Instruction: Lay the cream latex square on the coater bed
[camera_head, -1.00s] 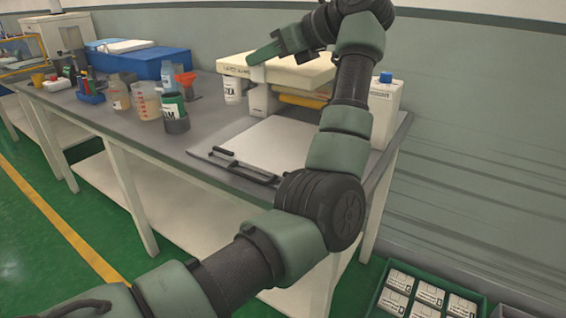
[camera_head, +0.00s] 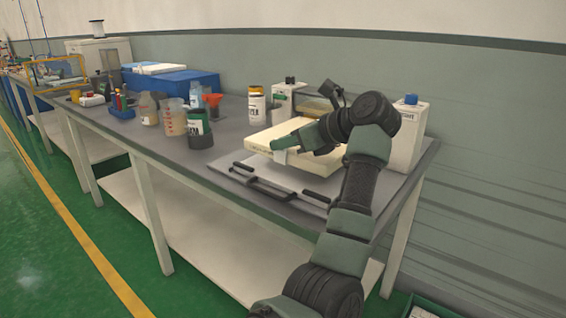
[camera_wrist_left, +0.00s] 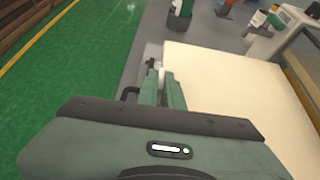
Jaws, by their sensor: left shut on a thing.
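The cream latex square (camera_head: 262,136) is a thick flat slab, held at its near edge by my left gripper (camera_head: 281,150). It also fills the middle and right of the left wrist view (camera_wrist_left: 225,95), beside the fingers (camera_wrist_left: 160,84). The coater bed (camera_head: 300,182) is a flat pale plate on the bench, with dark bars along its front. The square is over the rear part of the bed and looks roughly level. My arm hides part of the square's right side. I cannot tell whether its underside touches the bed. My right gripper is out of view.
The coater's white housing (camera_head: 288,97) stands behind the square. A white jug with a blue cap (camera_head: 408,135) is at the right, close to my arm.

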